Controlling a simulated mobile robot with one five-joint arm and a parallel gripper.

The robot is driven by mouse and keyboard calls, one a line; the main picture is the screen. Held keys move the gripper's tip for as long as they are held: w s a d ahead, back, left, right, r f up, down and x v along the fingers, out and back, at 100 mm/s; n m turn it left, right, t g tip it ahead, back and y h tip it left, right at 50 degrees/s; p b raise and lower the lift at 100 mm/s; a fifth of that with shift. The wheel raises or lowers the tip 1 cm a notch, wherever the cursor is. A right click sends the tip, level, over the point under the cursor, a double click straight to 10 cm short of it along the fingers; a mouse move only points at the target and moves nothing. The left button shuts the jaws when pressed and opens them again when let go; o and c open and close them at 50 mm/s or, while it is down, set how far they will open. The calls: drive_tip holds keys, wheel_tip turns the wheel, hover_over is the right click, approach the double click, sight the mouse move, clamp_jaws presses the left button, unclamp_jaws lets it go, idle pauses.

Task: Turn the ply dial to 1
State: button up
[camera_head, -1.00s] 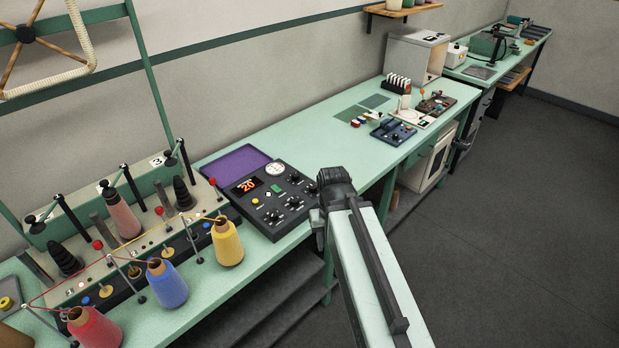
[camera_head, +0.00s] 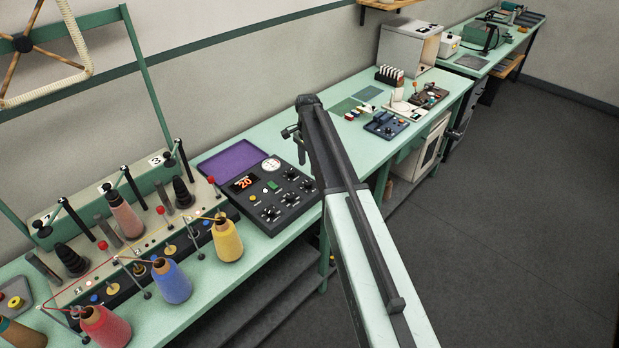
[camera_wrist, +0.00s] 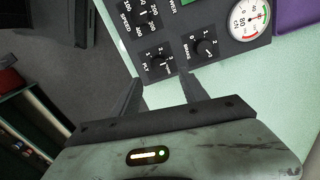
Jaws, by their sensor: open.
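The ply dial (camera_wrist: 158,64) is a black knob with white marks at the corner of the dark control panel (camera_head: 247,212). In the wrist view it lies just beyond my gripper (camera_wrist: 160,92). My gripper is open, with its two dark fingers apart and nothing between them. The fingertips look short of the dial; I cannot tell their height above it. The dial's setting is too small to read surely. In the head view the ply dial (camera_head: 307,186) sits near the panel's right corner, and my gripper (camera_head: 301,150) hangs over the bench behind it.
The panel display (camera_head: 244,183) reads 20. Yarn cones (camera_head: 227,240) stand at left. A blue device (camera_head: 385,125) sits farther right.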

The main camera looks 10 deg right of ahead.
sight(308, 182)
wheel_tip(308, 182, down, 8)
drive_tip(key=b, duration=0.8)
drive_tip(key=shift+s+f, duration=0.1)
